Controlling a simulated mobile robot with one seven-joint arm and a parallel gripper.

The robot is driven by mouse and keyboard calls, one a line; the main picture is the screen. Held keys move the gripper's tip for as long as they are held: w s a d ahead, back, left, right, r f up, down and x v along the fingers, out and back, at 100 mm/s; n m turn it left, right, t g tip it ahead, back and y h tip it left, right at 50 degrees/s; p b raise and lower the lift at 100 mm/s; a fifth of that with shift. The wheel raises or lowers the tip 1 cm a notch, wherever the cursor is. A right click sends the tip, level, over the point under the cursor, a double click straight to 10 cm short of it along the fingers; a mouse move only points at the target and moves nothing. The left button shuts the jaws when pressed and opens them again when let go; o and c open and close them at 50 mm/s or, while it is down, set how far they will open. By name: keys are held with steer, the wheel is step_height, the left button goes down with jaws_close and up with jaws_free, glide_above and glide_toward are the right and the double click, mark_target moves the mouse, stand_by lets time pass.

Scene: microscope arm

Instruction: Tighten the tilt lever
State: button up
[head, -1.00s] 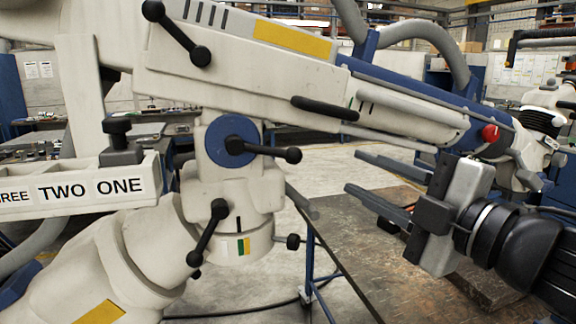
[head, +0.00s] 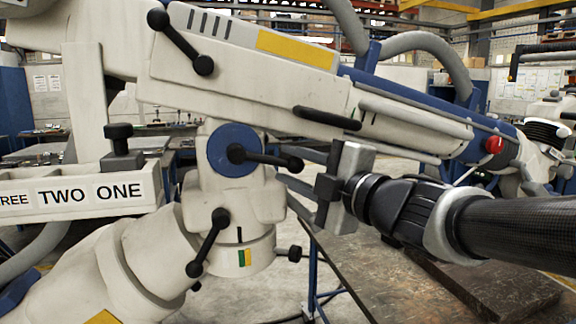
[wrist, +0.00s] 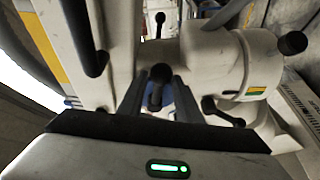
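Several black levers show on the white arm, and no label marks one as the tilt lever. The lever on the blue disc (head: 262,157) points right and slightly down. My gripper (head: 292,168) is at its knobbed end, coming from the right. In the wrist view the lever's black knob (wrist: 159,75) sits between the two fingers of my gripper (wrist: 157,92), which stand apart on either side of it. A small gap seems to show on each side; contact cannot be told. The blue disc (head: 220,148) is partly behind the lever.
Another lever (head: 180,38) is at upper left, and a lower lever (head: 208,242) hangs below the disc. A small knob (head: 294,254) sticks out at lower right. A black handle (head: 327,118) lies just above my gripper. The scale bar (head: 80,196) is at left.

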steer(key=shift+x, duration=1.05)
jaws_close()
steer(key=shift+f, duration=0.15)
